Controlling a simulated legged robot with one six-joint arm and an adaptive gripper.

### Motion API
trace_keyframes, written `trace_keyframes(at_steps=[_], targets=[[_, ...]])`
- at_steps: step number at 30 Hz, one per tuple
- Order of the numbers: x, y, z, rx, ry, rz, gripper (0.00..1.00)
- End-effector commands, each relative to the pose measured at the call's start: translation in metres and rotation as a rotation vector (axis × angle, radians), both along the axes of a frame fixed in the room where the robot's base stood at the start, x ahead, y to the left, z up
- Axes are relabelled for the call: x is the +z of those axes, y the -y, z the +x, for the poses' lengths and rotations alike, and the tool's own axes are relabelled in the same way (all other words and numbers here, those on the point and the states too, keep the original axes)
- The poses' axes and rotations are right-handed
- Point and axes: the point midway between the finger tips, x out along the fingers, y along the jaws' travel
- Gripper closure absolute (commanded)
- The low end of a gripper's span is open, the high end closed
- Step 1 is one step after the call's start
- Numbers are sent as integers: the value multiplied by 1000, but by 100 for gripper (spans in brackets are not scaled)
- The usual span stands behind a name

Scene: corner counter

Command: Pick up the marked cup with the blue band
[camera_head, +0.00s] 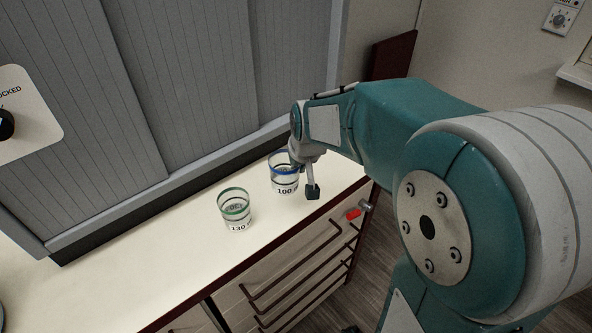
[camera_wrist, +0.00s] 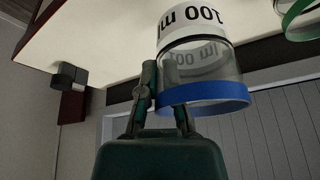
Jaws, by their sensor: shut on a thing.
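The clear cup with the blue band (camera_head: 285,186) and a "100" label is upright at the right part of the counter. In the wrist view the same cup (camera_wrist: 205,65) appears upside down, its blue rim toward my gripper. My gripper (camera_head: 303,174) comes down at the cup's right side, one dark fingertip outside the wall. In the wrist view my gripper (camera_wrist: 160,85) is shut on the cup's wall at the rim, one finger outside, the other seemingly inside. I cannot tell whether the cup's base touches the counter.
A clear cup with a green band (camera_head: 235,211), marked "130", stands to the left on the pale counter (camera_head: 150,255). A grey shutter (camera_head: 160,90) rises behind. Drawers with dark handles (camera_head: 300,265) are below the front edge. A red object (camera_head: 353,214) is near the counter's right end.

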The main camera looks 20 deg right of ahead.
Motion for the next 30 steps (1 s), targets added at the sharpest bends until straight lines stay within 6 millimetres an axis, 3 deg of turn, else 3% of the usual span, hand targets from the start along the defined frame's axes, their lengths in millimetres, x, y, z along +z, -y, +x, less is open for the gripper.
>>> trace_keyframes(at_steps=[6,21,30], targets=[[28,-3,-25,-1,4,1,100],[56,-10,-89,0,4,0,100],[63,-12,-107,0,0,0,100]])
